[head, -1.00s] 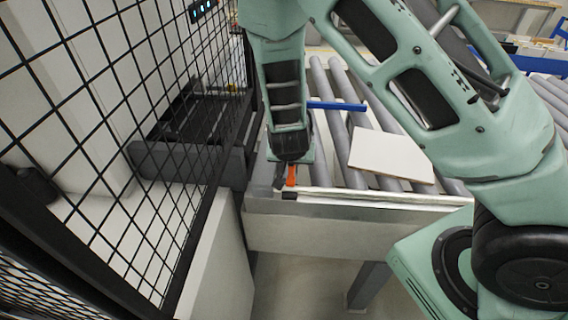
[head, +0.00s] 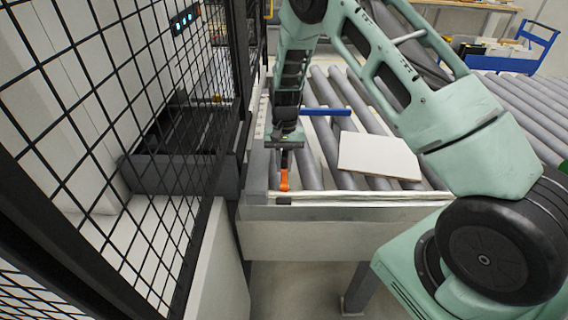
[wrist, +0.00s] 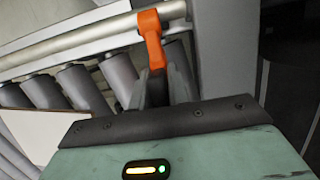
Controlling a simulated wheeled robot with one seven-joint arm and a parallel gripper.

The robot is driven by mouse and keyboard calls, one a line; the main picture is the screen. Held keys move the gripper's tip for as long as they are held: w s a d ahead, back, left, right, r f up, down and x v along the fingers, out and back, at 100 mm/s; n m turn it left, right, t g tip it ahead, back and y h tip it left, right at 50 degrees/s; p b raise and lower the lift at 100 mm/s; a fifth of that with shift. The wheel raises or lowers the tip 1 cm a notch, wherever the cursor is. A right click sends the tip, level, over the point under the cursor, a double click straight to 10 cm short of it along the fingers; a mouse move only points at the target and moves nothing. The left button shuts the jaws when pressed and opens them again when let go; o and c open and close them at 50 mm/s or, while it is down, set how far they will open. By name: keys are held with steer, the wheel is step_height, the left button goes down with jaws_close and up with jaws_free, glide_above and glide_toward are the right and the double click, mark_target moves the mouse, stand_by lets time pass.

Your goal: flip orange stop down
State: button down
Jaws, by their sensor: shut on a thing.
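The orange stop (head: 284,179) is at the near left corner of the roller conveyor, by its front rail. In the wrist view the orange stop (wrist: 151,38) has its rounded head over the pale rail, and its lower part runs down between my fingers. My gripper (head: 285,160) is above and behind the stop in the head view. My gripper in the wrist view (wrist: 160,88) is shut on the orange stop. The stop's lower end is hidden by the fingers.
A white board (head: 378,156) lies on the rollers to the right. A blue bar (head: 326,112) crosses the rollers behind. A black mesh fence (head: 120,130) stands close on the left, with a dark bin (head: 180,175) behind it.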

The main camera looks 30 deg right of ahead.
steer(key=shift+w+d+f+g+y, duration=0.1)
steer(key=shift+f+g+y, duration=0.2)
steer(key=shift+f+g, duration=0.1)
stand_by(0.3)
steer(key=c, duration=1.4)
jaws_free()
steer(key=shift+w+r, duration=0.1)
steer(key=shift+r, duration=0.05)
steer(key=shift+w+r+b, duration=0.15)
steer(key=shift+r+b, duration=0.15)
steer(key=shift+b, duration=0.15)
steer(key=b+v, duration=0.4)
steer(key=v, duration=1.2)
steer(key=shift+d+r+b, duration=0.2)
steer(key=shift+b, duration=0.1)
steer(key=shift+w, duration=0.1)
